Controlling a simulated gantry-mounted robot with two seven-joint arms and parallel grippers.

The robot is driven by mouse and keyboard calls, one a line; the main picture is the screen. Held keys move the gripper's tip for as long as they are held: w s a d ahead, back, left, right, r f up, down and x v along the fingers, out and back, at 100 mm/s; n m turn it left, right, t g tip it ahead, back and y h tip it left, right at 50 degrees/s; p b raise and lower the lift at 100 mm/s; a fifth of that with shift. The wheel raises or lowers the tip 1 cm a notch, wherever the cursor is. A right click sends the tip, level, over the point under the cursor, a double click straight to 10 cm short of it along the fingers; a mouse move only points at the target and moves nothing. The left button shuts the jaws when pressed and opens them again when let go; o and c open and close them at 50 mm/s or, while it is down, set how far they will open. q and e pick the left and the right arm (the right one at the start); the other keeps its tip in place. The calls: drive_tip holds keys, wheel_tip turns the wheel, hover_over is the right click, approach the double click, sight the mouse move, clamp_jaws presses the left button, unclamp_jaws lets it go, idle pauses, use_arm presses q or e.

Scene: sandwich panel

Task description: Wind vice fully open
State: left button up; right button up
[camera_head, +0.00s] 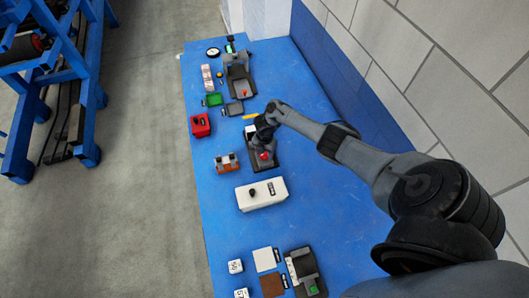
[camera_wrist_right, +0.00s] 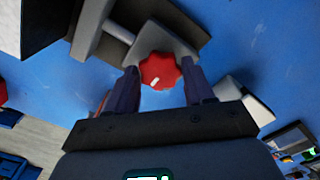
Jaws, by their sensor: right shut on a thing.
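The vice is a dark grey block (camera_head: 253,158) on the blue bench in the head view, with a red knob (camera_head: 265,155) at its front. In the wrist view the lobed red knob (camera_wrist_right: 160,70) with a white mark sits between my right gripper's fingers (camera_wrist_right: 162,88). A grey block and a shaft (camera_wrist_right: 113,32) of the vice show behind it. My right gripper (camera_head: 263,134) is shut on the knob and covers part of the vice in the head view. My left gripper is not in view.
The blue bench (camera_head: 215,185) holds a white box (camera_head: 262,194) with a black knob, a red box (camera_head: 200,125), an orange-brown block (camera_head: 227,163) and a second grey device (camera_head: 240,82) with a red knob. A wall runs along the right side.

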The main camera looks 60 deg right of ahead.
sight(265, 154)
drive_tip(key=o, duration=1)
wheel_tip(265, 154, up, 11)
drive_tip(key=shift+f+p, duration=0.1)
drive_tip(key=shift+p, duration=1.05)
